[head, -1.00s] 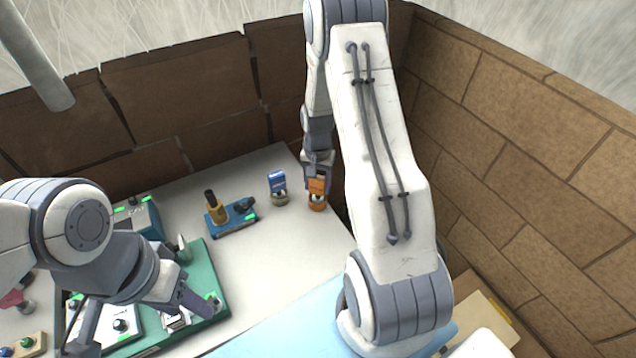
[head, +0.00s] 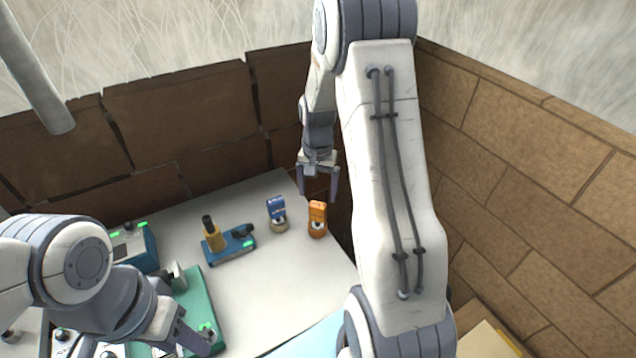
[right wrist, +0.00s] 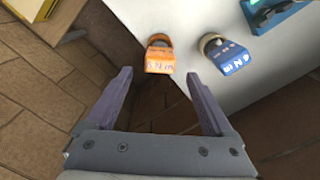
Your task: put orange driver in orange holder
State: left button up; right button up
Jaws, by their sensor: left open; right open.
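The orange driver (head: 317,210) stands upright at the back right edge of the white table, its lower part in a round orange ring that looks like the orange holder (head: 317,229). In the right wrist view the orange driver (right wrist: 160,61) and the ring-shaped holder (right wrist: 159,40) show ahead of the fingers. My right gripper (head: 319,198) is open and empty, raised above and behind the driver, not touching it. In the right wrist view its fingers (right wrist: 163,100) are wide apart. My left gripper (head: 190,345) is open over the green mat at the lower left.
A blue driver (head: 276,207) stands in a tan ring just left of the orange one. A blue stand (head: 233,247) holds a yellow-and-black tool. A green mat (head: 203,297) with devices lies front left. Brick walls (head: 540,170) enclose the back and right.

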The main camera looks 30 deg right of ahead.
notch_tip(320, 180, up, 4)
jog(key=shift+r, duration=0.15)
jog(key=s+a+r+n, duration=0.3)
jog(key=s+a+n, duration=0.1)
jog(key=a, duration=0.6)
jog(key=s+a+r+n, duration=0.3)
jog(key=s+a+n, duration=0.2)
jog(key=a, duration=0.5)
jog(key=s+a+n, duration=0.3)
jog(key=s+n, duration=0.1)
jog(key=s, duration=0.3)
jog(key=s+a+r+n+y, duration=0.1)
jog(key=s+a+n, duration=0.3)
jog(key=s, duration=0.4)
